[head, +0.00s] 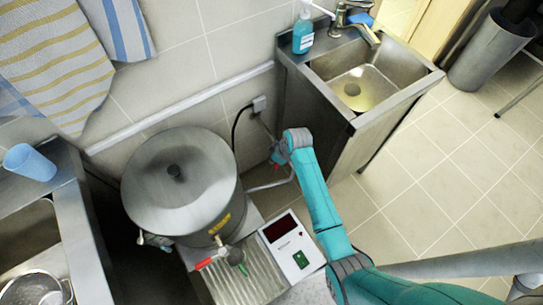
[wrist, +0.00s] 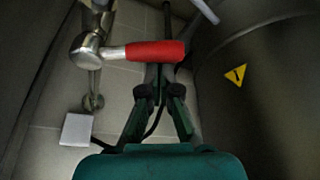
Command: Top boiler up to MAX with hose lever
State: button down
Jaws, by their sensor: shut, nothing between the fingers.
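The steel boiler (head: 178,185) stands left of centre in the head view, lid on; its dark side with a yellow warning triangle (wrist: 236,75) fills the right of the wrist view. I see no MAX mark or water level. The red hose lever (wrist: 157,51) sits on a metal valve (wrist: 88,50) in the wrist view, pointing right. My gripper (wrist: 160,80) is shut and empty, its fingertips right at the lever's lower edge; I cannot tell if they touch. In the head view it is down by the wall between boiler and sink, mostly hidden by my wrist.
A front tap with a red handle (head: 204,263) is over a ribbed drip tray (head: 245,283). A box with a dark display (head: 290,246) is beside it. The sink cabinet (head: 322,125) stands close right of my arm. A wall socket (wrist: 77,129) and black cable are near my fingers.

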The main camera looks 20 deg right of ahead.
jog(key=n, duration=0.1)
jog(key=s+d+n, duration=0.1)
jog(key=shift+s+n+g+y, duration=0.25)
jog(key=shift+n+g+y, duration=0.15)
jog(key=d+n, duration=0.1)
jog(key=s+n+g, duration=0.1)
jog(key=n, duration=0.1)
jog(key=s+d+n, duration=0.1)
jog(key=shift+d+n+y, duration=0.3)
jog(key=shift+d, duration=0.2)
jog(key=a, duration=0.3)
jog(key=shift+w+a+r, duration=0.3)
jog(key=shift+a+r, duration=0.05)
jog(key=w+v, duration=0.1)
jog(key=v, duration=0.9)
jog(key=shift+s, duration=0.2)
dwell(4.7)
